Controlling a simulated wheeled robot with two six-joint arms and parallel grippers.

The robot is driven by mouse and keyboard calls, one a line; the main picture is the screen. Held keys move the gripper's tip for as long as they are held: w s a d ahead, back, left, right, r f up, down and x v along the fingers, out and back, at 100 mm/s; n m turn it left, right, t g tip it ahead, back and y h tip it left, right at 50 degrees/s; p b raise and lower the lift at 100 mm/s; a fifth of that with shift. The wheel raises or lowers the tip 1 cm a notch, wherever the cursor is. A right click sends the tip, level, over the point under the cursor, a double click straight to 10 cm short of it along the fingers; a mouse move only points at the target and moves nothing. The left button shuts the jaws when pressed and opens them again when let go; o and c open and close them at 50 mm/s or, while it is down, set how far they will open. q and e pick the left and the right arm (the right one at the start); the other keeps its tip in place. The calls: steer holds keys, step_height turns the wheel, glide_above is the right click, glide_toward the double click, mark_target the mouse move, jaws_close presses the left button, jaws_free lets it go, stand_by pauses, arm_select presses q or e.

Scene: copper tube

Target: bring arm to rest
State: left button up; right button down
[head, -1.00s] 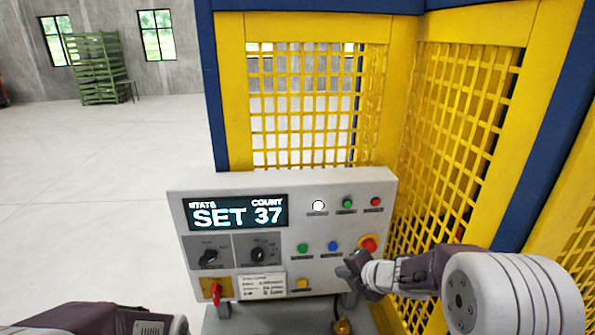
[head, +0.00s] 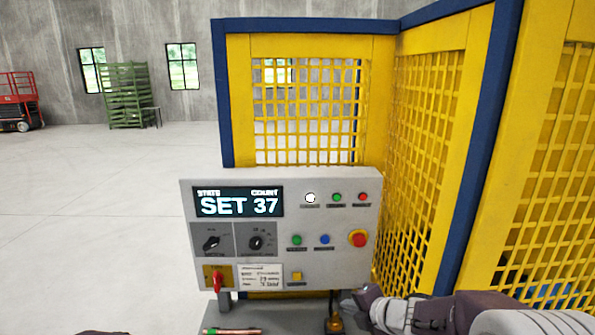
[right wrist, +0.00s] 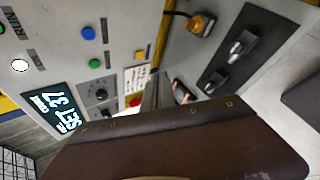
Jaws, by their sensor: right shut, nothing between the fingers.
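My right arm (head: 420,311) comes in low from the right in the head view. My right gripper (head: 352,301) is shut and empty, just below the lower right corner of the control panel (head: 335,273) and apart from its buttons. In the right wrist view its fingers (right wrist: 158,92) show edge-on beside the tilted panel. Only a dark sliver at the bottom edge of the head view may be my left arm; the left gripper is out of sight.
The panel display (head: 238,202) reads SET 37. A copper-coloured tube (head: 232,331) lies at the bottom edge. Yellow mesh fencing (head: 420,170) stands close on the right; open floor (head: 100,200) is left.

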steer(key=s+d+f+m+g+h+b, duration=0.1)
steer(key=s+d+f+m+h+b, duration=0.15)
steer(key=s+f+m+b, duration=0.4)
steer(key=s+d+f+m+g+h+b, duration=0.2)
steer(key=s+d+f+m+b, duration=0.1)
steer(key=f+m, duration=0.6)
steer(key=s+f+m+g, duration=0.5)
steer(key=s+m, duration=0.5)
steer(key=s, duration=0.2)
steer(key=shift+s+a+p, duration=0.35)
